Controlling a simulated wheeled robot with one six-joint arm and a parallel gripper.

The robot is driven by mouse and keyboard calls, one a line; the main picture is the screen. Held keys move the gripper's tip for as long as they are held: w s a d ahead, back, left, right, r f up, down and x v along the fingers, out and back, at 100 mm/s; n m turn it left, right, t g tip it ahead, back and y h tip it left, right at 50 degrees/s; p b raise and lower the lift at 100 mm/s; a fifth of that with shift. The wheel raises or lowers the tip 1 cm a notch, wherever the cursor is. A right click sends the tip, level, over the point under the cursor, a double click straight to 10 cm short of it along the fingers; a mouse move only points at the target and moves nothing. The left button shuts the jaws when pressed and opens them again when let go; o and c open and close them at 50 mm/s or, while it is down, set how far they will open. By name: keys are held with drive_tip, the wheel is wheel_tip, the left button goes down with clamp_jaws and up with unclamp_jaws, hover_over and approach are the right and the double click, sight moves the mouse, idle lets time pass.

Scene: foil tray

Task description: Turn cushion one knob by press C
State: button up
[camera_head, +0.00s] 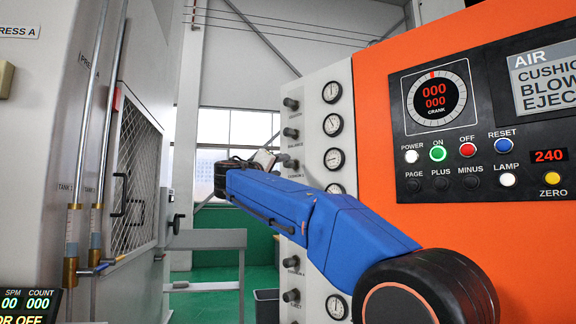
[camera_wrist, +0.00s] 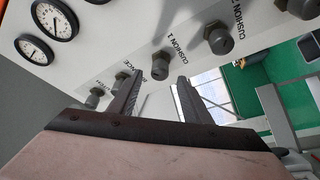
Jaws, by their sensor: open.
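The cushion one knob (camera_wrist: 160,65) is a dark round knob on the pale panel, with the label CUSHION 1 beside it in the wrist view. In the camera_head view, the knob (camera_head: 291,163) shows partly behind the end of my arm. My gripper (camera_wrist: 160,77) is open, its two dark fingers on either side of the knob in the wrist picture. I cannot tell whether the fingertips reach around it or stop short. In the camera_head view, my gripper (camera_head: 264,158) is small and close to the panel.
The cushion two knob (camera_wrist: 219,39) and a BALANCE knob are neighbours on the panel (camera_wrist: 105,32). Gauges (camera_head: 332,92) run beside the knobs. An orange press front (camera_head: 480,225) stands right, a grey press with a mesh door (camera_head: 133,165) left. Green floor shows between.

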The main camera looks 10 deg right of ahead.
sight(286, 165)
drive_tip(key=x, duration=0.7)
drive_tip(key=c, duration=1)
drive_tip(key=shift+c, duration=0.2)
drive_tip(key=shift+m, duration=0.5)
drive_tip(key=m+h, duration=0.2)
drive_tip(key=m, duration=0.2)
drive_tip(key=shift+a+f+m+g, duration=0.1)
drive_tip(key=shift+m+g, duration=0.2)
drive_tip(key=shift+g, duration=0.1)
drive_tip(key=shift+m+g+h, duration=0.45)
drive_tip(key=shift+m+h, duration=0.15)
drive_tip(key=shift+m, duration=0.7)
drive_tip(key=shift+m+g+h, duration=0.45)
drive_tip(key=shift+m+h, duration=0.15)
drive_tip(key=shift+m, duration=0.7)
